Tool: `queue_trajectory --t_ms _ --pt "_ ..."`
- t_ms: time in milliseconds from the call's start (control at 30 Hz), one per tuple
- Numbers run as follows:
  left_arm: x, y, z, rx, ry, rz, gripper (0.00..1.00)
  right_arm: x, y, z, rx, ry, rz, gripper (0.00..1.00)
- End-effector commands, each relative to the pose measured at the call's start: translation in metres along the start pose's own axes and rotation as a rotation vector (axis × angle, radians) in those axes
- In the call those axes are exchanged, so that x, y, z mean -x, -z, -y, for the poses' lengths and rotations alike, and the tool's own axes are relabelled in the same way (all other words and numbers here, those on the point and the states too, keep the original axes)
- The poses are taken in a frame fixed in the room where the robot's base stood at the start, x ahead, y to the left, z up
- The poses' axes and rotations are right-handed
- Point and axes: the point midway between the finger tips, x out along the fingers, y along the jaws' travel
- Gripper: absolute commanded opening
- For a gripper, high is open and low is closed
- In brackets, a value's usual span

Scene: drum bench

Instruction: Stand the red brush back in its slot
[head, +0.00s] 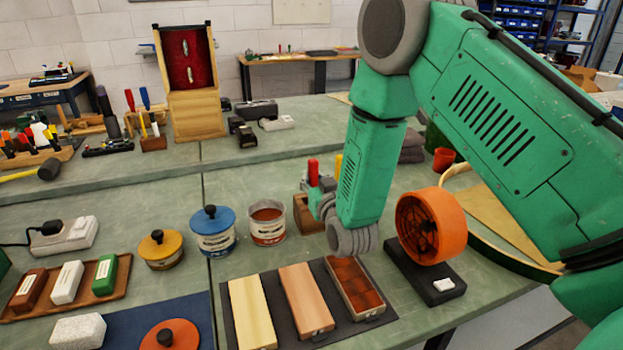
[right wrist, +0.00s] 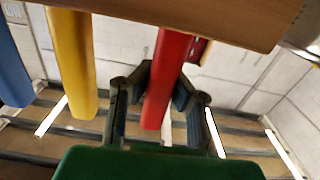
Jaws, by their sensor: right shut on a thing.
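The red brush shows its red handle (head: 313,172) upright above the wooden block (head: 306,213) in the head view. My right gripper (head: 321,190) is at that handle, partly hidden by my own arm. In the right wrist view, the dark fingers are on both sides of the red handle (right wrist: 163,85), shut on it. The wooden block (right wrist: 200,15) crosses the top of that view, and the handle's lower end meets its edge. I cannot tell how deep the brush sits. A yellow handle (right wrist: 75,65) and a blue handle (right wrist: 12,65) stand beside it. My left gripper is not in view.
A blue-lidded tin (head: 212,232) and an open tin (head: 267,224) stand left of the block. An orange drum-shaped object (head: 430,226) stands to its right. A dark mat (head: 268,292) with long boxes lies in front.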

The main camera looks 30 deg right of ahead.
Motion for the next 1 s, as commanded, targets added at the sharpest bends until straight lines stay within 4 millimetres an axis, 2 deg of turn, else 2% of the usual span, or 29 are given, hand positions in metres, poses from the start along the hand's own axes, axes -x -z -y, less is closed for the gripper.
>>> queue_trajectory --t_ms 67,100,133,500,567,1000 --pt "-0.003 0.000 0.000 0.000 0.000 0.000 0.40 0.000 -0.004 0.000 0.000 0.000 0.000 0.00" --pt "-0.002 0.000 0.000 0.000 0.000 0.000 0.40 0.000 -0.003 0.000 0.000 0.000 0.000 0.24" --pt "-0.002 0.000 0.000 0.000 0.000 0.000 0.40 0.000 -0.002 0.000 0.000 0.000 0.000 0.31" --pt "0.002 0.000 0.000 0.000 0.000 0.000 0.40 0.000 0.002 0.000 0.000 0.000 0.000 0.31" --pt "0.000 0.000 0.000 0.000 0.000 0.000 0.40 0.006 0.000 0.000 0.000 0.000 0.002 0.31" --pt "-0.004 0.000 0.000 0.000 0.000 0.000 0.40 0.093 -0.001 0.000 0.002 0.001 0.004 0.31"
